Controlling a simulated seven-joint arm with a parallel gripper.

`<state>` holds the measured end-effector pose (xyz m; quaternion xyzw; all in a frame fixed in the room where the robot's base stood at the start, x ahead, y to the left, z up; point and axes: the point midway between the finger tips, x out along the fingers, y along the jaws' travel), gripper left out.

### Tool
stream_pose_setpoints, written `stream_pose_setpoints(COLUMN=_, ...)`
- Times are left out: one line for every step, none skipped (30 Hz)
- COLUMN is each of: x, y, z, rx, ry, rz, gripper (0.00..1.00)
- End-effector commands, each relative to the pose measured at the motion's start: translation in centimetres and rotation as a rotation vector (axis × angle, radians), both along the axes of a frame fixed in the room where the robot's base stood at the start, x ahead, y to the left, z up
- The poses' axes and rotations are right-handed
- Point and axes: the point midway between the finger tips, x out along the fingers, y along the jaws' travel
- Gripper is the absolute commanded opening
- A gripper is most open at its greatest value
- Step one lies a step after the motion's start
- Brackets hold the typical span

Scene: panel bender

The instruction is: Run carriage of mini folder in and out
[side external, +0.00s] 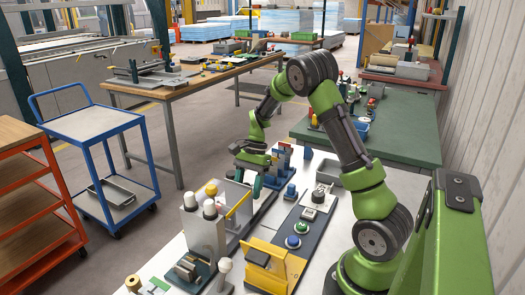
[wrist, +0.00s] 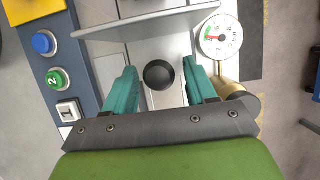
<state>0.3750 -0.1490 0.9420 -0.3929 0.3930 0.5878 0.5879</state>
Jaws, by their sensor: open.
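The mini folder stands on the white bench in the side external view, with a light grey frame (side external: 207,238) and a yellow bar (side external: 238,204). My gripper (side external: 267,179) is low over its far end. In the wrist view my gripper (wrist: 159,68) is open, with one teal finger on each side of a round black knob (wrist: 158,75). Gaps show between the knob and both fingers. The knob sits over a light grey part of the folder (wrist: 112,73); whether it belongs to the carriage I cannot tell. A thin grey plate (wrist: 150,22) crosses beyond the fingertips. The knob is hidden in the side view.
A pressure gauge (wrist: 218,38) and a brass fitting (wrist: 236,96) lie close to the right finger. A dark panel with a blue button (wrist: 43,43), a green button (wrist: 57,79) and a white switch (wrist: 67,110) is at left. A yellow block (side external: 266,266) stands nearby.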

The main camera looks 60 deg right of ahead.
Motion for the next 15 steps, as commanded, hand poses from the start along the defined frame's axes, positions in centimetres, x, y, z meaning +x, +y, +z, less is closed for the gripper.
stream_pose_setpoints(x=0.0, y=0.3, z=-0.7, rx=0.003, ry=0.003, rz=0.001, gripper=0.56)
stream_pose_setpoints(x=0.0, y=0.4, z=-1.0, rx=0.001, ry=0.003, rz=0.001, gripper=0.56)
stream_pose_setpoints(x=0.0, y=0.6, z=-1.4, rx=0.002, ry=0.002, rz=0.001, gripper=0.56)
stream_pose_setpoints(x=0.0, y=0.7, z=-1.6, rx=0.002, ry=0.001, rz=0.000, gripper=0.56)
stream_pose_setpoints(x=0.0, y=0.7, z=-1.8, rx=0.001, ry=0.001, rz=0.000, gripper=0.56)
stream_pose_setpoints(x=0.0, y=0.8, z=-1.9, rx=0.000, ry=0.001, rz=0.000, gripper=0.56)
stream_pose_setpoints(x=0.0, y=0.9, z=-2.1, rx=0.001, ry=0.001, rz=0.000, gripper=0.56)
stream_pose_setpoints(x=0.0, y=0.9, z=-2.1, rx=0.001, ry=0.001, rz=0.000, gripper=0.56)
stream_pose_setpoints(x=0.0, y=0.9, z=-2.2, rx=0.001, ry=0.000, rz=0.000, gripper=0.56)
stream_pose_setpoints(x=0.0, y=0.9, z=-2.2, rx=0.001, ry=0.000, rz=0.000, gripper=0.56)
stream_pose_setpoints(x=0.0, y=1.0, z=-2.2, rx=0.001, ry=0.000, rz=0.000, gripper=0.56)
stream_pose_setpoints(x=0.0, y=0.9, z=-2.2, rx=0.001, ry=0.000, rz=0.000, gripper=0.56)
stream_pose_setpoints(x=0.0, y=0.9, z=-2.2, rx=0.001, ry=0.000, rz=0.000, gripper=0.56)
stream_pose_setpoints(x=0.0, y=0.9, z=-2.2, rx=0.001, ry=0.000, rz=0.000, gripper=0.56)
stream_pose_setpoints(x=0.0, y=0.9, z=-2.2, rx=0.001, ry=0.000, rz=0.000, gripper=0.56)
